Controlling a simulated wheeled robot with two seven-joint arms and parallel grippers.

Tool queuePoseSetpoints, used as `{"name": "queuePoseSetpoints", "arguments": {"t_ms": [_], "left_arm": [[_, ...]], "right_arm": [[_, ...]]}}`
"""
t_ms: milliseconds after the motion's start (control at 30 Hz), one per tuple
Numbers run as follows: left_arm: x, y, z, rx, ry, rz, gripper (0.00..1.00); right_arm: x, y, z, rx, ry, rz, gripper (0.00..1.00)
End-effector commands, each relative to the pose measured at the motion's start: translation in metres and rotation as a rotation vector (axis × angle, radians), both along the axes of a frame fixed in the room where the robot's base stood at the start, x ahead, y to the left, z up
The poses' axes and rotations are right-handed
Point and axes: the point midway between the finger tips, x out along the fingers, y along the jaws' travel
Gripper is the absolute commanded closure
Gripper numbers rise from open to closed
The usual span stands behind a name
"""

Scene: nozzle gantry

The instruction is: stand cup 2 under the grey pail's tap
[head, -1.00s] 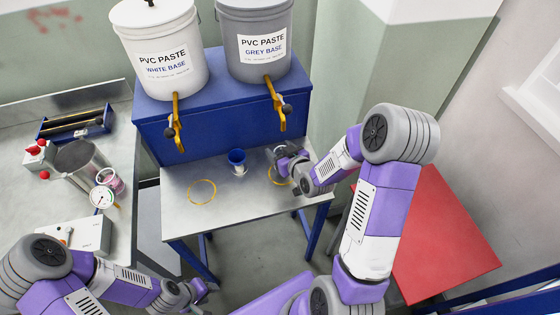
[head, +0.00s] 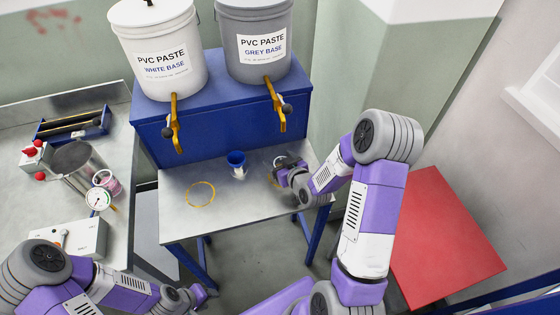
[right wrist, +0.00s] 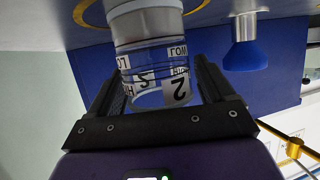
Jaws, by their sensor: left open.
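Cup 2 (right wrist: 160,75) is a clear cup with a "2" and LOW/HIGH marks; its lower part looks pale and opaque. In the right wrist view, which looks upside down, its base is at the yellow ring (right wrist: 85,12) on the bench. My right gripper (right wrist: 157,75) has a finger on each side of it, seemingly touching. In the head view my right gripper (head: 283,168) mostly hides cup 2 (head: 279,159), below the tap (head: 276,105) of the grey pail (head: 255,45). My left gripper (head: 190,297) is open and empty, low at the left.
An empty yellow ring (head: 200,194) lies below the tap of the white pail (head: 160,50). A side table (head: 60,195) holds a pot, gauge and tool tray. A red surface (head: 440,240) is at right.

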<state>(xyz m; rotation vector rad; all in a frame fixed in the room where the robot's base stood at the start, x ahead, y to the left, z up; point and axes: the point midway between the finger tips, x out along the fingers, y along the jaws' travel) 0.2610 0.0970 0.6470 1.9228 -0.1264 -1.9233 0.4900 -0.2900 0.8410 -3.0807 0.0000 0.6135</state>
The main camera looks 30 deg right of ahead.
Motion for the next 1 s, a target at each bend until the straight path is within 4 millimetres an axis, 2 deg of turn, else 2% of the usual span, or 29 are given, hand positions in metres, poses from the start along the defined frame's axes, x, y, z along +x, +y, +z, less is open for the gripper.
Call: {"name": "queuePoseSetpoints", "arguments": {"t_ms": [400, 567, 700, 1000], "left_arm": [[0.000, 0.000, 0.005, 0.000, 0.000, 0.000, 0.57], [0.000, 0.000, 0.007, 0.000, 0.000, 0.000, 0.57], [0.000, 0.000, 0.011, 0.000, 0.000, 0.000, 0.57], [0.000, 0.000, 0.055, 0.000, 0.000, 0.000, 0.57]], "right_arm": [[0.000, 0.000, 0.004, 0.000, 0.000, 0.000, 0.13], [-0.025, -0.001, 0.014, 0.000, 0.001, -0.001, 0.13], [-0.058, -0.001, 0.028, -0.001, 0.001, -0.004, 0.13], [-0.063, -0.002, 0.034, -0.001, 0.006, 0.001, 0.13]]}}
